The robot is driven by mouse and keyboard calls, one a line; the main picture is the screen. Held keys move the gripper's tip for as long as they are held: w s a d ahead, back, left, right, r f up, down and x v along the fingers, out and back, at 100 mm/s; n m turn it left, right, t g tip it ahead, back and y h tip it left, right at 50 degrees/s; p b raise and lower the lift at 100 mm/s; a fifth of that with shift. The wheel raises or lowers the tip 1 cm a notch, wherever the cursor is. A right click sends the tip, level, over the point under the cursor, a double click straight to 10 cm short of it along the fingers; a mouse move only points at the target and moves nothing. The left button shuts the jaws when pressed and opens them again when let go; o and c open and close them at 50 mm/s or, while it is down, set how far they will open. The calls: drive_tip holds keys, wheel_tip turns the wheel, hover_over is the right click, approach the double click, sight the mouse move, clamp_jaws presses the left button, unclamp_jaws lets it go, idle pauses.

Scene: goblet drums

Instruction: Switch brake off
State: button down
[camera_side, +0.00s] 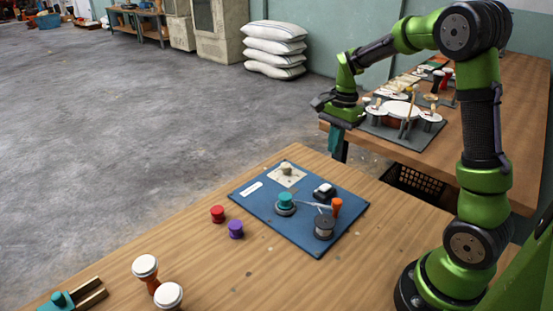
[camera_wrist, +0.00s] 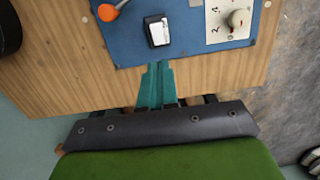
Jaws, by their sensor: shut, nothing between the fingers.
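A small rocker switch, white with a dark frame, sits on the blue board (camera_side: 262,205); I take this switch (camera_side: 324,190) to be the brake. It also shows in the wrist view (camera_wrist: 158,32), just beyond my fingertips. Which side of its rocker is pressed is too small to tell. My gripper (camera_side: 335,146) hangs above and behind the board, apart from the switch. In the wrist view the teal fingers of my gripper (camera_wrist: 158,66) are together, with nothing held.
On the board stand a cream knob on a dial plate (camera_side: 287,169), a teal piece on a round base (camera_side: 286,200), an orange-topped lever (camera_side: 337,206) and a grey spool (camera_side: 324,228). Red (camera_side: 217,213) and purple (camera_side: 236,229) pieces and white-topped drums (camera_side: 145,267) stand left.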

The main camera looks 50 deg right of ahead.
drive_tip(key=shift+d+r, duration=0.15)
drive_tip(key=shift+r, duration=0.7)
drive_tip(key=shift+d+r, duration=0.1)
drive_tip(key=shift+r, duration=0.75)
